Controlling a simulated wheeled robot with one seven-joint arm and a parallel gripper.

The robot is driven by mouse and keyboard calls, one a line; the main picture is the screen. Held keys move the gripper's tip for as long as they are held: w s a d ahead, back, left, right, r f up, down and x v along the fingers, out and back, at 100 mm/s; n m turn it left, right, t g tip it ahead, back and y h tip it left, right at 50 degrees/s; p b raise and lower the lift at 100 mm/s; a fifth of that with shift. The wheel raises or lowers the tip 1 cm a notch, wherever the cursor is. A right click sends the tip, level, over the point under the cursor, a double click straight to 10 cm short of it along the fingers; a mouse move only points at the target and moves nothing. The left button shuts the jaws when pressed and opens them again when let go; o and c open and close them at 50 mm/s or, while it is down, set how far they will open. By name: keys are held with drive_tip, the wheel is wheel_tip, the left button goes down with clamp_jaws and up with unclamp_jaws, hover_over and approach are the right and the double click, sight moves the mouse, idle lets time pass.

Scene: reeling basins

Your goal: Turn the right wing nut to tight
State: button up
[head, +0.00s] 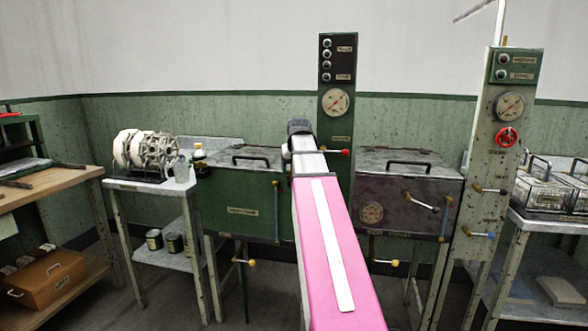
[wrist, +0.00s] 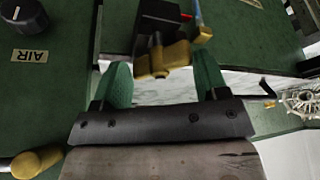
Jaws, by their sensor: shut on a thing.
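In the wrist view my gripper (wrist: 163,75) has its two green fingers on either side of a brass piece (wrist: 165,58). The piece looks like the wing nut, and both fingers seem to touch its sides. It sits by a dark block (wrist: 158,20) with a small red mark, and a blue-tipped part shows beside it. Whether this nut is tight or loose cannot be told. In the head view my pink arm reaches toward the green basin (head: 240,207) and hides the fingers and the nut.
A black knob (wrist: 25,15) with an AIR label is near my gripper. A gauge post (head: 338,80) with a red-tipped lever stands behind my arm. A dark basin (head: 405,215) is to the right, and a white reel (head: 160,152) on a side table to the left.

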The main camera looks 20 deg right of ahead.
drive_tip(key=m, duration=0.1)
drive_tip(key=m+h, duration=0.1)
drive_tip(key=m, duration=0.1)
drive_tip(key=m+h, duration=0.1)
drive_tip(key=m, duration=0.1)
drive_tip(key=shift+a+g, duration=0.3)
drive_tip(key=shift+w+m+g+h, duration=0.1)
drive_tip(key=shift+m+g+h, duration=0.2)
drive_tip(key=shift+m, duration=0.95)
drive_tip(key=shift+w+m+g+h, duration=0.1)
drive_tip(key=shift+m+g+h, duration=0.2)
drive_tip(key=shift+m, duration=0.95)
drive_tip(key=o, duration=0.8)
drive_tip(key=v, duration=1)
drive_tip(key=shift+a+r, duration=0.2)
drive_tip(key=shift+r, duration=0.15)
